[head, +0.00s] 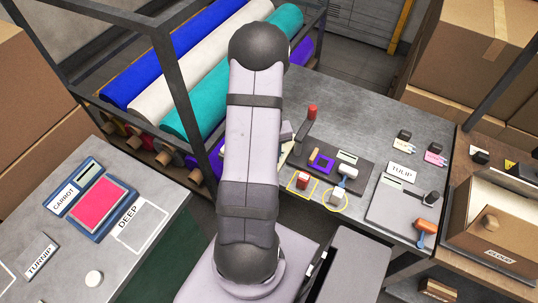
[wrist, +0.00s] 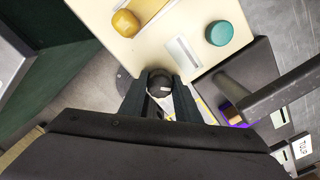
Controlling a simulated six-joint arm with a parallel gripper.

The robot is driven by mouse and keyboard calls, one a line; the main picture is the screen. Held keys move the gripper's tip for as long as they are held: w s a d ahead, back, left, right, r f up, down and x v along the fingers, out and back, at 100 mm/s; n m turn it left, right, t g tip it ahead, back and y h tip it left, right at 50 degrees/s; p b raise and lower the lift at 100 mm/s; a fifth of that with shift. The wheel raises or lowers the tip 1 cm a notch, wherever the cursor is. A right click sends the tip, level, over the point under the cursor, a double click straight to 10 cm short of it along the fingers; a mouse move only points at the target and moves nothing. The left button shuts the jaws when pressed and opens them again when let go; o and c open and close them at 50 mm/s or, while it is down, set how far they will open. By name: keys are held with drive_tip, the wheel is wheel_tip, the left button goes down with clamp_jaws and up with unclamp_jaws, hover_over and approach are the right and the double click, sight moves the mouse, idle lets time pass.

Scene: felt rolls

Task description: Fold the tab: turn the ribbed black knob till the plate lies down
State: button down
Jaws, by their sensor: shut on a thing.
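The black knob (wrist: 160,83) shows between my fingers in the wrist view, round and dark with a small pale mark on it. My gripper (wrist: 161,90) is shut on it, with one dark finger on each side. The knob sits at the near edge of a cream board (wrist: 150,42). A pale strip (wrist: 184,55) lies on the board near the knob; I cannot tell whether it is the plate or how the plate is tilted. In the head view my own arm hides the knob and my gripper.
A yellow block (wrist: 125,23) and a teal round piece (wrist: 219,33) are on the board. A dark lever (wrist: 270,97) stands close on the right; its red top (head: 312,111) shows in the head view.

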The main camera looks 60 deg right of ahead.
drive_tip(key=shift+f+m, duration=0.15)
drive_tip(key=shift+m, duration=0.25)
drive_tip(key=shift+a, duration=0.1)
drive_tip(key=c, duration=1.5)
unclamp_jaws()
drive_tip(key=shift+c, duration=0.2)
drive_tip(key=shift+n, duration=0.3)
drive_tip(key=n, duration=0.2)
drive_tip(key=shift+n, duration=0.4)
drive_tip(key=shift+n+p, duration=0.3)
drive_tip(key=shift+n, duration=1.1)
